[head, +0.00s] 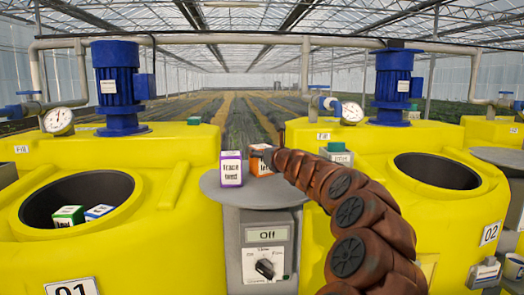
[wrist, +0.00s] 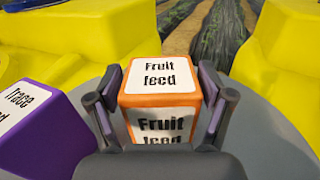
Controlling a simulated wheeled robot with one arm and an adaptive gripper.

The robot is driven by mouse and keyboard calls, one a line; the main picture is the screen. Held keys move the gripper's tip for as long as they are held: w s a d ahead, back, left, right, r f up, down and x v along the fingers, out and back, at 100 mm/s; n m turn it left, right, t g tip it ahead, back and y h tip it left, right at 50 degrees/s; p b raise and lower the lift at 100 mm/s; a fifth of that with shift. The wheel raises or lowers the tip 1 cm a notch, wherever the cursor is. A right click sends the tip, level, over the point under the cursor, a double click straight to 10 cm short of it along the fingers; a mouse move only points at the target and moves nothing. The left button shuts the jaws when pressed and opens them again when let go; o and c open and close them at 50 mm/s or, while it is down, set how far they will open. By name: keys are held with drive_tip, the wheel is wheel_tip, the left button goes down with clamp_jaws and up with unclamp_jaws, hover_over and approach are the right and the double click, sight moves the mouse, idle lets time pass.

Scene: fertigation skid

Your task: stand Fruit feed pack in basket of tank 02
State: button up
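The orange Fruit feed pack (head: 260,165) stands on the round grey plate of the middle post; it also shows in the wrist view (wrist: 160,75), its label facing me. In the head view my gripper (head: 268,152) partly covers the pack. Tank 02 (head: 340,200) is the yellow tank at the right, with a round dark opening (head: 437,172). I cannot make out a basket inside it.
A purple Trace feed pack (head: 231,169) stands just left of the pack on the grey plate (head: 275,195). Tank 01 (head: 150,215), at the left, holds a green pack (head: 68,216) and a blue pack (head: 98,212). A blue motor (head: 394,80) and a gauge (head: 352,112) rise behind tank 02's opening.

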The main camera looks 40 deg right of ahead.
drive_tip(key=shift+o, duration=0.5)
drive_tip(key=shift+s+r, duration=0.1)
drive_tip(key=b+v, duration=0.1)
drive_tip(key=v, duration=1.1)
drive_tip(key=shift+b, duration=0.3)
